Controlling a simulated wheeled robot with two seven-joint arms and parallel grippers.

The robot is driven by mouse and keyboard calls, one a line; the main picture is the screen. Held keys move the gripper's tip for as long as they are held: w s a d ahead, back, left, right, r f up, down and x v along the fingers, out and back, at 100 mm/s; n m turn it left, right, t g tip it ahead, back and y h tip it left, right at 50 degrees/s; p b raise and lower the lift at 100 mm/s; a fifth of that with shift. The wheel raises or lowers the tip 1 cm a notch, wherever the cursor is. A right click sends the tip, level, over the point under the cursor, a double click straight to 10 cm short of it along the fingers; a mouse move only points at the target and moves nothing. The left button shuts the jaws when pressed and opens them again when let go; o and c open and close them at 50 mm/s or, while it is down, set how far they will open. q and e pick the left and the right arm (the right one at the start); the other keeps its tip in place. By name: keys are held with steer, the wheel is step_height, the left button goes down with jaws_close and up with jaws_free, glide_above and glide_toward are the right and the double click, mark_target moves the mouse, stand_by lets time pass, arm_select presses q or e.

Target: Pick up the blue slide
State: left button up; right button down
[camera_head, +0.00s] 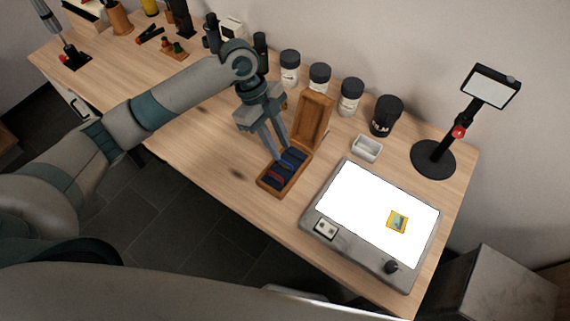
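A small wooden box (265,187) stands on the table with its lid (314,118) raised. Dark blue slides (291,158) and a red one (277,175) lie in a row inside it. Several slides look blue, and their edges are too small to tell apart well. My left gripper (281,155) points down at the far end of the row of slides, its two fingers apart. I cannot tell whether the fingertips touch a slide; nothing shows clearly between them. My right gripper is out of view.
A lit light panel (350,200) with a yellow-framed slide (397,221) lies to the right. Bare table lies left of the box.

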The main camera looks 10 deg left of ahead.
mark_target(282, 160)
arm_select(q)
steer(key=p+x, duration=0.2)
steer(key=x, duration=0.1)
steer(key=shift+s+f, duration=0.25)
steer(key=shift+s, duration=0.2)
steer(key=shift+d+f, duration=0.2)
steer(key=shift+f, duration=0.5)
steer(key=shift+c, duration=0.7)
jaws_close()
